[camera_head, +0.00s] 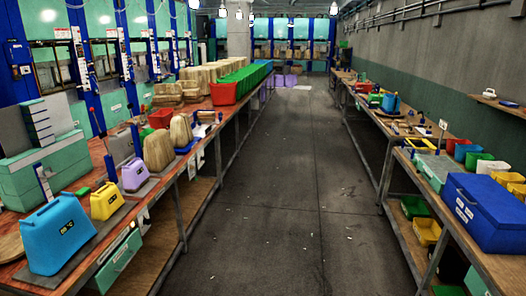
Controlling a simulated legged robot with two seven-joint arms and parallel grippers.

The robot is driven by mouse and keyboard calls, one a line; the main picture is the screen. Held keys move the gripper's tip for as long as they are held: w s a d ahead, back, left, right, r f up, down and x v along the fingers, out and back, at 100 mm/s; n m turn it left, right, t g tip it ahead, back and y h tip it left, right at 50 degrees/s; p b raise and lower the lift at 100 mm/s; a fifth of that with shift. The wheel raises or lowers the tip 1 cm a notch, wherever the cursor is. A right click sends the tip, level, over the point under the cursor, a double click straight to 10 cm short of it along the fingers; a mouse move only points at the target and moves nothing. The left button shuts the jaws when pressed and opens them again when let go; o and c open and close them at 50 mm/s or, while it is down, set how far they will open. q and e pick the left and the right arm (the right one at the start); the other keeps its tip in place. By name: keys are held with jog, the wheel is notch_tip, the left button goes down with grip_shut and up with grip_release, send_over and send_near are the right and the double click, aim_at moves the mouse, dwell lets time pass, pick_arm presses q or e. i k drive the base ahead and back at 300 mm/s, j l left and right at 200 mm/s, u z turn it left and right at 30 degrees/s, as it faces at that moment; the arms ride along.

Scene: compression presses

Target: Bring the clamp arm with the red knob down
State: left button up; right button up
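A thin dark clamp arm stands raised and nearly upright on the left bench, with a small red knob (89,109) at its top. Its lower end meets a blue part (110,168) near the purple block (135,175) and the yellow block (106,201). A second upright blue arm (136,140) stands just behind; its top looks reddish but is too small to be sure. Neither of my grippers is in view.
A right bench holds a blue toolbox (484,212) and bins. The grey aisle (270,190) between them is clear.

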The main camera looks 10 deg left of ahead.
aim_at(101, 136)
jog(key=i+u, duration=0.15)
jog(key=i, duration=0.35)
jog(key=i+u, duration=0.2)
jog(key=i, duration=0.25)
jog(key=i+u, duration=0.15)
jog(key=i, duration=0.35)
jog(key=i+l+u, duration=0.2)
jog(key=i, duration=0.25)
jog(key=i+l+u, duration=0.15)
jog(key=i, duration=0.3)
jog(key=l, duration=0.05)
